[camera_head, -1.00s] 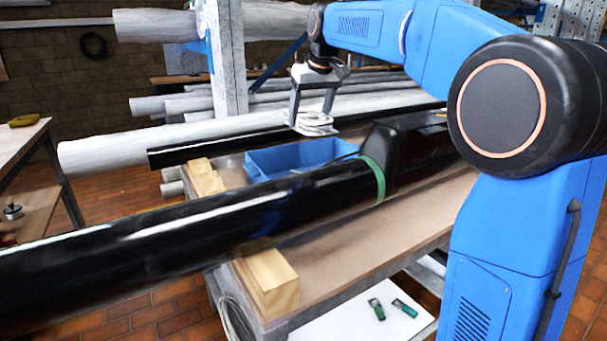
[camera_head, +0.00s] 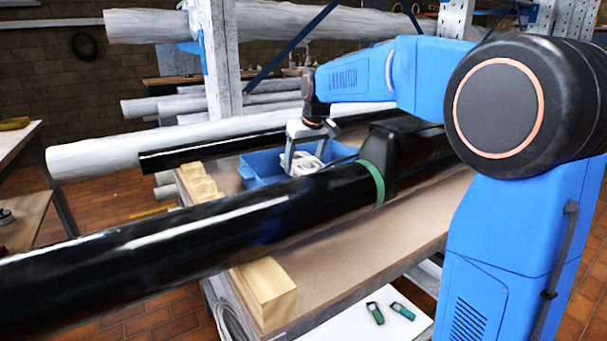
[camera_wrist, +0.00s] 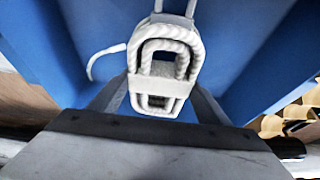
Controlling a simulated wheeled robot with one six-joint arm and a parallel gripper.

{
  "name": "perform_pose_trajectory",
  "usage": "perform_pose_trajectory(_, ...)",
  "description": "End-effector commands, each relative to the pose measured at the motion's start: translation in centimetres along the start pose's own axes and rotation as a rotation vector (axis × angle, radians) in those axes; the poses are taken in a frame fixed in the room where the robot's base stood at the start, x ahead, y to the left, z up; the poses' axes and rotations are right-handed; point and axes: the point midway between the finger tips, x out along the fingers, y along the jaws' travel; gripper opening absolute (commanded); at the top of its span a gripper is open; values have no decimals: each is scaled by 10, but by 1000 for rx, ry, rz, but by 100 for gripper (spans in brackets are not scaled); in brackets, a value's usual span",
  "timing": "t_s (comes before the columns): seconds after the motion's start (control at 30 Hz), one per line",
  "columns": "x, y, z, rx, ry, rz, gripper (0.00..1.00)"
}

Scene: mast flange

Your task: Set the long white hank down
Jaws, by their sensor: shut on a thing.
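The white hank (camera_wrist: 165,62) is a coiled rope with a band across its middle, and a loose rope end sticks out to its left. My gripper (camera_wrist: 160,98) is shut on it, one finger on each side. In the head view my gripper (camera_head: 304,166) points down over the blue bin (camera_head: 256,166), with the hank (camera_head: 300,160) low between its fingers, at about rim height or just inside. The bin's blue walls (camera_wrist: 65,60) flank the hank in the wrist view. I cannot tell whether the hank touches the bin floor.
A long glossy black mast (camera_head: 190,225) with a green band (camera_head: 373,182) lies in front of the bin. Another black tube (camera_head: 215,152) and white poles (camera_head: 110,150) lie behind. Wooden blocks (camera_head: 200,183) stand left of the bin. The brown bench top (camera_head: 345,235) in front is clear.

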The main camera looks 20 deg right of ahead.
Motion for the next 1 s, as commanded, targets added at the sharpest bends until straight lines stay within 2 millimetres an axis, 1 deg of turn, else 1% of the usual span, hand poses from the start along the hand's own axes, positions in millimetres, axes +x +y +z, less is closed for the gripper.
perform_pose_trajectory(0.17,9,0,3,0,1,0,44)
perform_pose_trajectory(0.4,36,0,15,0,0,0,44)
perform_pose_trajectory(0.8,40,0,16,0,1,0,44)
perform_pose_trajectory(0.83,39,0,16,0,1,0,77)
perform_pose_trajectory(0.87,39,0,16,0,1,0,84)
perform_pose_trajectory(0.9,39,0,16,0,1,0,89)
perform_pose_trajectory(1.0,39,0,16,0,1,0,89)
